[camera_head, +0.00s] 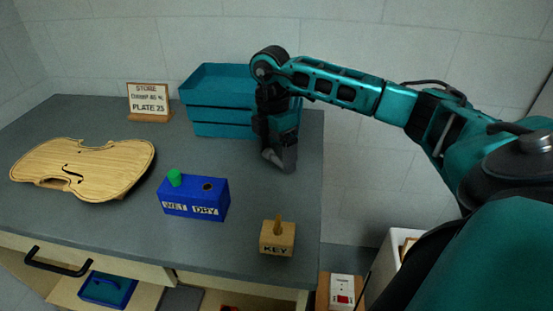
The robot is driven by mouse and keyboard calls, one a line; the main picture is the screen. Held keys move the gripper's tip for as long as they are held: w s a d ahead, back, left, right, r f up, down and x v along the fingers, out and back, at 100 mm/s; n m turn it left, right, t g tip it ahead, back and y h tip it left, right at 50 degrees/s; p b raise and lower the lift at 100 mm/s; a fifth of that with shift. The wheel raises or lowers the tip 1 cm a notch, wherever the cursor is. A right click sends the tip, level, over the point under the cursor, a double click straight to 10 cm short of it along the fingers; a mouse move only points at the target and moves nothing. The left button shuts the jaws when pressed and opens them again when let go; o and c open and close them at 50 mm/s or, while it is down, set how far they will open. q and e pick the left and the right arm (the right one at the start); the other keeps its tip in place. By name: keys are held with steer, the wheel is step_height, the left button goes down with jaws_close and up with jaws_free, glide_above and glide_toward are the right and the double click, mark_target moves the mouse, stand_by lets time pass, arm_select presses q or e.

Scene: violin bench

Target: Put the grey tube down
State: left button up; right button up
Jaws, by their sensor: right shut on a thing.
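My right gripper (280,158) hangs pointing down over the back right part of the bench, just in front of the teal drawer unit. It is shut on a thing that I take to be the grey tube. The tube does not stand out from the dark grey fingers, so its outline and tilt cannot be told. Whether it touches the bench top is also unclear. My left gripper is not in view.
On the grey bench (135,222) are a violin plate (105,165), a sign (149,100), the teal drawer unit (205,115), a blue WET/DRY block (192,200) with a green peg (174,177), and a wooden KEY block (277,240). Bench top between gripper and KEY block is clear.

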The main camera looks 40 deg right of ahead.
mark_target(276, 158)
step_height(276, 158, down, 3)
steer(key=shift+r, duration=0.1)
steer(key=shift+f, duration=0.45)
steer(key=shift+f, duration=0.15)
steer(key=o, duration=0.8)
